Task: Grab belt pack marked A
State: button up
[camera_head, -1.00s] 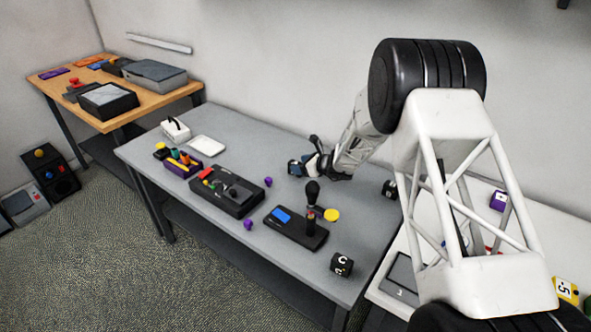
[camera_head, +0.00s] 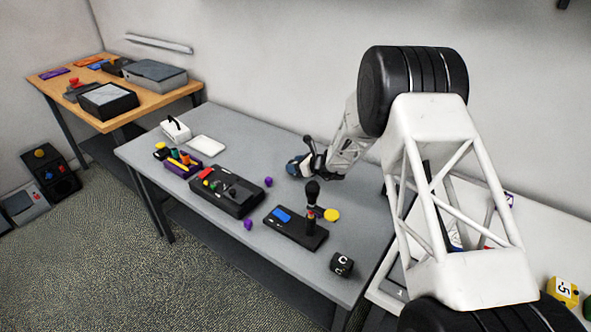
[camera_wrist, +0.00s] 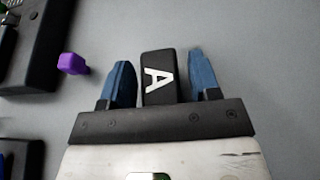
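The belt pack marked A (camera_wrist: 158,64) is a black block with a white letter A on its top face. In the wrist view it sits between the two blue fingers of my gripper (camera_wrist: 159,72), with a narrow gap on each side. My gripper is open around it, and neither finger visibly touches it. In the head view my gripper (camera_head: 301,166) is low over the back right part of the grey table; the pack cannot be clearly made out there.
A purple piece (camera_wrist: 73,63) lies left of the fingers in the wrist view. On the grey table (camera_head: 300,270) stand a black control box (camera_head: 228,192), a device with a blue screen (camera_head: 296,226) and a black cube marked C (camera_head: 341,264). The table around the pack is mostly clear.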

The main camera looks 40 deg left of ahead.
jog(key=c, duration=0.9)
jog(key=shift+o, duration=0.2)
jog(key=shift+r, duration=0.1)
jog(key=shift+r, duration=4.95)
